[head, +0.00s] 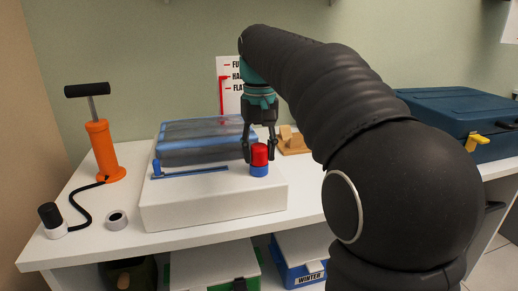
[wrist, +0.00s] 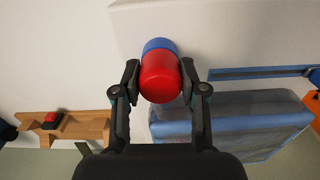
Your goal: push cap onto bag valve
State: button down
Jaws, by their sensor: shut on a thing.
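The red cap (head: 259,153) sits directly above the blue valve (head: 259,170) on the white block, in line with it. The wrist view also shows the red cap (wrist: 160,78) against the blue valve (wrist: 160,45), with no clear gap between them. My gripper (head: 259,156) points down and is shut on the red cap, one finger on each side. Its fingers show on both sides of the cap in the wrist view (wrist: 160,82). The clear and blue bag (head: 207,142) lies on the block behind the valve. Whether the cap is fully seated cannot be told.
The white block (head: 215,205) stands on a white shelf (head: 85,245). A blue strip (head: 190,172) lies left of the valve. An orange pump (head: 103,150) with a black hose stands at left. A wooden holder (head: 291,141) and a dark blue case (head: 460,115) are at right.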

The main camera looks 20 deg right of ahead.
aim_at(259, 146)
jog(key=c, duration=0.6)
grip_release()
jog(key=shift+f, duration=0.1)
jog(key=shift+o, duration=0.2)
jog(key=shift+r, duration=3.75)
jog(key=s+f+t, duration=0.5)
jog(key=s+f, duration=1.7)
jog(key=shift+s+f+t, duration=0.3)
jog(key=shift+s, duration=0.05)
